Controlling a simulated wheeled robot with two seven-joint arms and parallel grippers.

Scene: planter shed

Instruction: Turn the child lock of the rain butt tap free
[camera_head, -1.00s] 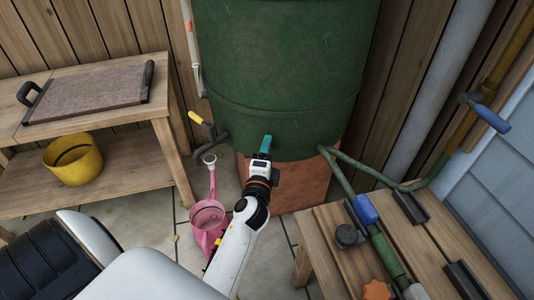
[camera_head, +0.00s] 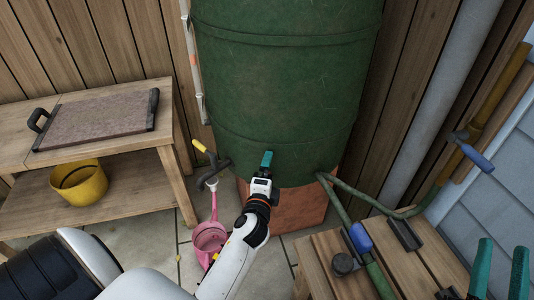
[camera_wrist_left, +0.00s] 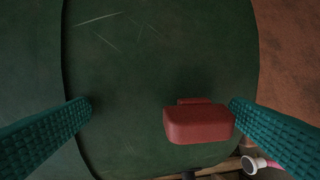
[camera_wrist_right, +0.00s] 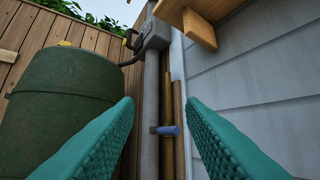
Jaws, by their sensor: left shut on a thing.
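The green rain butt (camera_head: 285,90) stands at the back. Its dark tap with a yellow lever (camera_head: 205,152) sticks out at its lower left. My left gripper (camera_head: 266,158) is at the butt's lower front, right of the tap. In the left wrist view a red block (camera_wrist_left: 199,122), which looks like the child lock, lies against the butt between my left fingers (camera_wrist_left: 160,106). It meets the right-hand finger; contact with the other finger does not show. In the head view the block is hidden. My right gripper (camera_head: 503,247) is open and empty at the lower right.
A pink watering can (camera_head: 209,238) stands on the paving below the tap. A wooden bench (camera_head: 330,245) with a hose and a dark knob is at the right. A shelf table (camera_head: 115,145) with a yellow pot (camera_head: 79,183) is at the left. A pipe with a blue handle (camera_head: 474,156) runs along the right wall.

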